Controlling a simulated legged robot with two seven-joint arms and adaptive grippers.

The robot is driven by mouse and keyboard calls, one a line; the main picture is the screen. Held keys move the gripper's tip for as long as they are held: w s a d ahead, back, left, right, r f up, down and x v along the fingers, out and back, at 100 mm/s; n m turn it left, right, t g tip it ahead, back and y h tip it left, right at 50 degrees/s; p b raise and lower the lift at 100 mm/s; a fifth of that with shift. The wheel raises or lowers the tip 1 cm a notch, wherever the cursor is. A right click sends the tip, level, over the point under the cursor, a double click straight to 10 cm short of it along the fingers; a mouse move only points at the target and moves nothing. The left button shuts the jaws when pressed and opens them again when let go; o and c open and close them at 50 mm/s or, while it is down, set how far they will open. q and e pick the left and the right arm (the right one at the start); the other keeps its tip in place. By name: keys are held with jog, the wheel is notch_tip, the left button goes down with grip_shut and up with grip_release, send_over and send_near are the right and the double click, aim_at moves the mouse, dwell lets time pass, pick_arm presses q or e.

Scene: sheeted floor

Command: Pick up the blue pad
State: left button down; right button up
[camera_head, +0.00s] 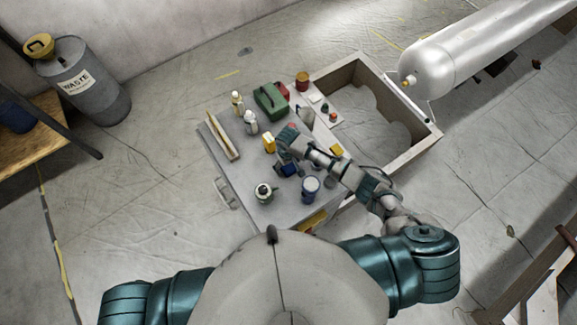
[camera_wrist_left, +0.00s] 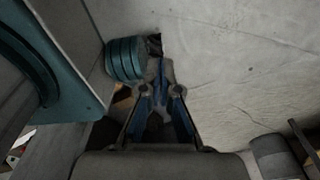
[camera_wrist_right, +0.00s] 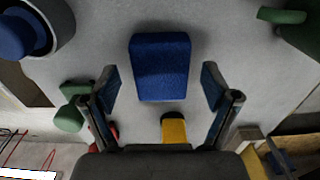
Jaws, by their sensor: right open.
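The blue pad (camera_wrist_right: 160,66) is a thick, fuzzy rectangular block lying on the grey tabletop. In the head view the blue pad (camera_head: 287,170) shows partly beside my right gripper (camera_head: 288,142). In the right wrist view my right gripper (camera_wrist_right: 160,90) is open, its two fingers apart on either side of the pad's near end. I see no contact with the pad. My left gripper (camera_wrist_left: 160,80) shows only in its own dim wrist view, with its fingers drawn together over the floor and nothing visible between them.
White bottles (camera_head: 250,122), a green case (camera_head: 270,98) and a wooden tray (camera_head: 222,136) stand farther back. An open box (camera_head: 432,140) adjoins on the right.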

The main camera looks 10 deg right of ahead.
aim_at(288, 165)
jog(key=shift+a, duration=0.35)
jog(key=c, duration=0.3)
jog(key=shift+d, duration=0.2)
jog(key=c, duration=0.8)
jog(key=shift+d, duration=0.4)
jog(key=shift+c, duration=0.7)
jog(key=r, duration=0.6)
jog(key=r+p, duration=0.1)
jog(key=r, duration=0.2)
jog(key=shift+a, duration=0.35)
jog(key=shift+d+r, duration=0.1)
jog(key=shift+r, duration=0.45)
jog(key=o, duration=0.5)
jog(key=c, duration=0.4)
